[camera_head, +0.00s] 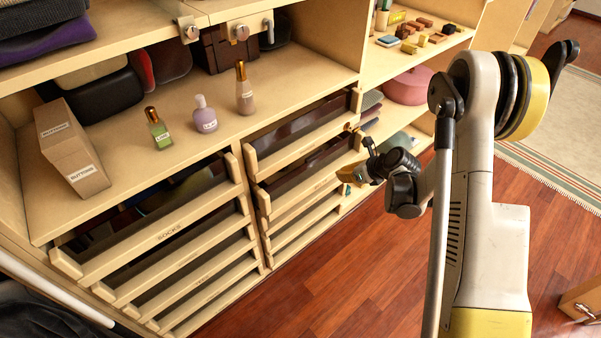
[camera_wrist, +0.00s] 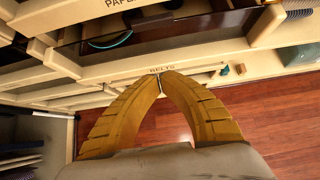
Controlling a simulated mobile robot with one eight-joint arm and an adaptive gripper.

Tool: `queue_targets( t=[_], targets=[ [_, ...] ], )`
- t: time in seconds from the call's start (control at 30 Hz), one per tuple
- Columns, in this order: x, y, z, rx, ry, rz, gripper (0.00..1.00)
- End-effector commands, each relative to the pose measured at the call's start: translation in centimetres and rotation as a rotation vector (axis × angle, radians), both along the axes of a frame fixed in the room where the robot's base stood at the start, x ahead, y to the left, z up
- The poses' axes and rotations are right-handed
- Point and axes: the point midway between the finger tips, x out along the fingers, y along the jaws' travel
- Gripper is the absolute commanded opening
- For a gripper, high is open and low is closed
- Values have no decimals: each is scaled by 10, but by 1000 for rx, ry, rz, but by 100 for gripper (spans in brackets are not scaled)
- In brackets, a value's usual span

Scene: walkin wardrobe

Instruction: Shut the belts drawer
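The belts drawer shows its front (camera_wrist: 205,63), lettered BELTS, across the wrist view. It stands partly open, with a dark interior and a teal curved item behind the front. In the head view it appears to be the second drawer front (camera_head: 310,184) in the right-hand column, below another pulled-out drawer. My gripper (camera_wrist: 161,80) has its two yellow fingers brought together at the tips, just at the drawer front under the lettering. I cannot tell whether they touch it. In the head view my gripper (camera_head: 346,176) is near the drawer's right end; nothing shows held.
The drawer above, lettered PAPER in part (camera_wrist: 112,5), also stands out. The socks drawer (camera_head: 165,238) and others below it protrude on the left. Bottles (camera_head: 205,115) and a buttons box (camera_head: 70,150) stand on the shelf above. The wooden floor (camera_head: 340,270) in front is clear.

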Motion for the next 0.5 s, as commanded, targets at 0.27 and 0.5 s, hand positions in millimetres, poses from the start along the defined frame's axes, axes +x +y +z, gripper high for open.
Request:
queue_targets(
  t=[0.27, 0.5],
  targets=[
    [17, 12, -26, 5, -8, -4, 0],
    [47, 35, -64, 5, -6, -3, 0]
  ],
)
